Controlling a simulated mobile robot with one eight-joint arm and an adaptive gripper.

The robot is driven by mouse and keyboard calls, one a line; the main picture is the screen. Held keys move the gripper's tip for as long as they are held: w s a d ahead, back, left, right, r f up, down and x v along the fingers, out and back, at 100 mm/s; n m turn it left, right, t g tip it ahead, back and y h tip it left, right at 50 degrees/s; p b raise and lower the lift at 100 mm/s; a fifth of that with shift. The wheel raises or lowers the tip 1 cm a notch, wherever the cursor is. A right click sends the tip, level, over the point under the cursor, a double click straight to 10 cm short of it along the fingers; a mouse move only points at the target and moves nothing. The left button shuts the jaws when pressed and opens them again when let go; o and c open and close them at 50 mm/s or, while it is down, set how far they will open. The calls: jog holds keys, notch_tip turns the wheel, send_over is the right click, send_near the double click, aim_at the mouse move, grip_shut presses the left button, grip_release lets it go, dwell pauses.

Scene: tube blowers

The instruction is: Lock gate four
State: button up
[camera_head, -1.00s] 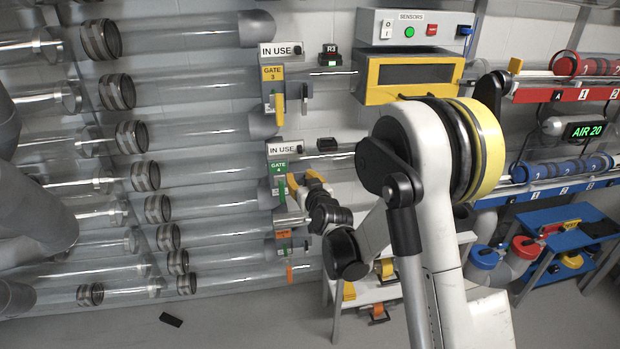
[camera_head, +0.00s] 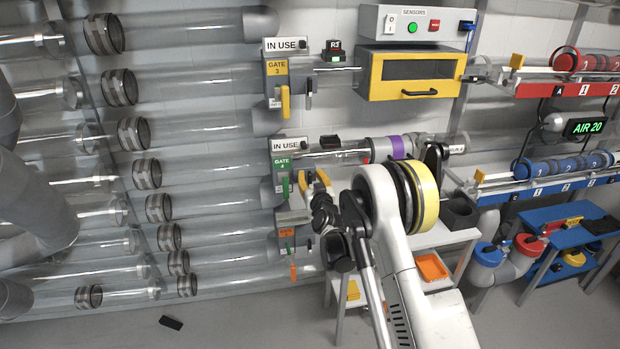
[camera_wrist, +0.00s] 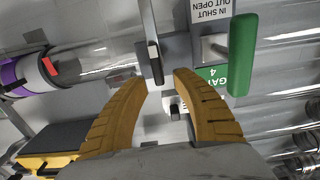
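Gate 4 is a grey block with a green label (camera_head: 282,162) and a green handle (camera_head: 286,188), left of my gripper (camera_head: 314,184) in the head view. In the wrist view, which is upside down, the green handle (camera_wrist: 243,55) stands right of my fingers beside an "IN SHUT OUT OPEN" plate (camera_wrist: 211,10). A dark upright tab (camera_wrist: 155,62) on the gate, likely its lock, lies just ahead of the fingertips. My gripper (camera_wrist: 160,78) has its yellow fingers apart and nothing visibly clamped. Whether a fingertip touches the tab cannot be told.
Gate 3 (camera_head: 277,75), with a yellow handle, is above. An "IN USE" sign (camera_head: 288,144) sits over gate 4. A clear tube with a purple-banded carrier (camera_head: 397,147) runs right of it. Clear tubes fill the left. A white table (camera_head: 440,236) stands below right.

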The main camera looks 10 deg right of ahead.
jog(key=shift+w, duration=0.6)
grip_shut()
